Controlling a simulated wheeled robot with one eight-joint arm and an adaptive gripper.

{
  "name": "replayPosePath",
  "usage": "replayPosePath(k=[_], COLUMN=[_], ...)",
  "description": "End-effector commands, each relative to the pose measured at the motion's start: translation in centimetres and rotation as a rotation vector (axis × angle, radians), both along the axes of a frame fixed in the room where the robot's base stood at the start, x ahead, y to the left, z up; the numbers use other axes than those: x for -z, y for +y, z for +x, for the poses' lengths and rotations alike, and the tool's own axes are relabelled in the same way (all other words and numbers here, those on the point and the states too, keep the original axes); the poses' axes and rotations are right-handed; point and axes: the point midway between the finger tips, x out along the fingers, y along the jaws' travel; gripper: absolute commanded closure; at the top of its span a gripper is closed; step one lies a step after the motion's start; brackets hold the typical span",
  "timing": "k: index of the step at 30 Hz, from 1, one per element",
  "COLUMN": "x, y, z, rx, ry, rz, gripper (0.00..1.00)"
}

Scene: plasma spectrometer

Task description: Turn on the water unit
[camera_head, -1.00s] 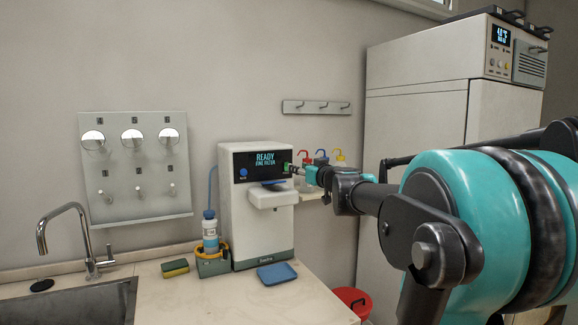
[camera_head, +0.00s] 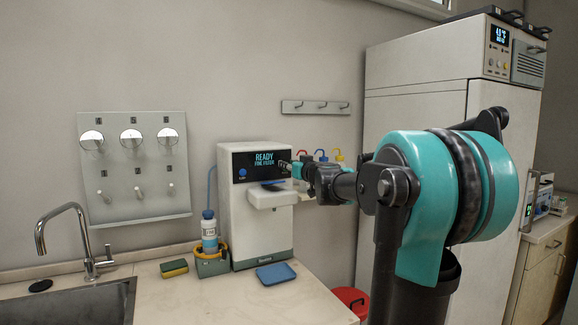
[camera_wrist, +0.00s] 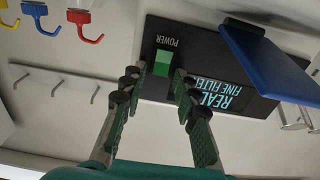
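The water unit (camera_head: 234,215) is a white box on the counter. In the wrist view the panel appears turned over. A green rocker switch (camera_wrist: 163,62) labelled "POWER" shows there, one part brighter than the other. My gripper (camera_wrist: 155,78) is open and empty, its two fingertips either side of the switch's line; contact cannot be told. In the head view my gripper (camera_head: 288,166) is at the panel's right end and hides the switch.
A blue flap (camera_wrist: 270,65) juts from the unit's front near my right finger. A blue tray (camera_head: 276,273), sponge (camera_head: 174,268) and bottle (camera_head: 209,232) stand around the unit.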

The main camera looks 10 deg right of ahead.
Motion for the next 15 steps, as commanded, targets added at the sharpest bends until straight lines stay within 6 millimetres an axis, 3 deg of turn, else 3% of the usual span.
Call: replayPosePath(k=[1, 6, 15], x=[0.00, 0.00, 0.13], y=[-0.01, -0.02, 0.05], z=[-0.01, -0.02, 0.00], rx=[0.000, 0.000, -0.003], ry=[0.000, 0.000, -0.018], rz=[0.000, 0.000, 0.007], gripper=[0.80, 1.00, 1.00])
